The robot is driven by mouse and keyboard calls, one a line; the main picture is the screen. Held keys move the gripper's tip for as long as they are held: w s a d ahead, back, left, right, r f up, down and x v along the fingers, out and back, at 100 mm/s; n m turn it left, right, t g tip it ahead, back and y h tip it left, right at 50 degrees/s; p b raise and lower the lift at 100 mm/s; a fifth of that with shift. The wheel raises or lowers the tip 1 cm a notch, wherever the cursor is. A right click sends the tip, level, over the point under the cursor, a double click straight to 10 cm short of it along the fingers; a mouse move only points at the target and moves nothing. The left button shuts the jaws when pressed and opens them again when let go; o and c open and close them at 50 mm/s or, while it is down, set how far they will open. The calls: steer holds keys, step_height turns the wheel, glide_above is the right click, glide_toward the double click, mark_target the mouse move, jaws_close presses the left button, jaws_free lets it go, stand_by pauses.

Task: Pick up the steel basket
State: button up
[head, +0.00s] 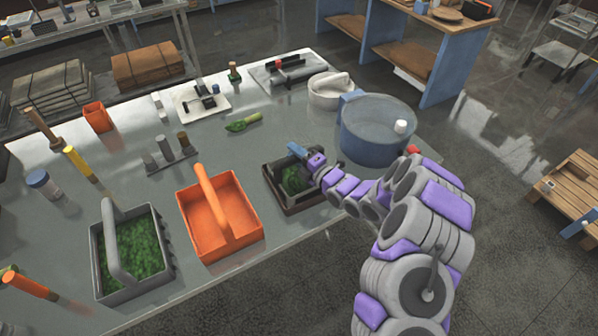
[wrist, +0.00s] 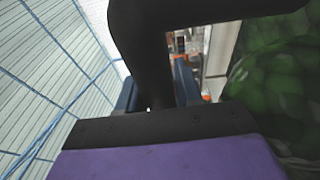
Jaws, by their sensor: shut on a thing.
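The steel basket (head: 272,172), small and dark grey with green contents, is at the front edge of the table, right of the orange basket. My gripper (head: 298,150) reaches it from the right and is shut on its handle; my arm hides part of the basket. In the wrist view the dark curved handle (wrist: 150,45) passes between the two blue fingers of my gripper (wrist: 156,90). The green contents (wrist: 270,85) fill the right side there. The basket appears to be at table height; I cannot tell whether it is lifted.
An orange basket (head: 247,228) and a larger grey basket (head: 104,271) with green contents stand to the left. A big blue round vessel (head: 372,140) is close behind my arm. A white basket (head: 320,98) stands beyond it. A green scoop-like item (head: 243,124) lies on the table.

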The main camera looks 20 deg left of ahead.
steer(key=shift+f, duration=0.15)
jaws_close()
steer(key=shift+s+f, duration=0.1)
stand_by(0.6)
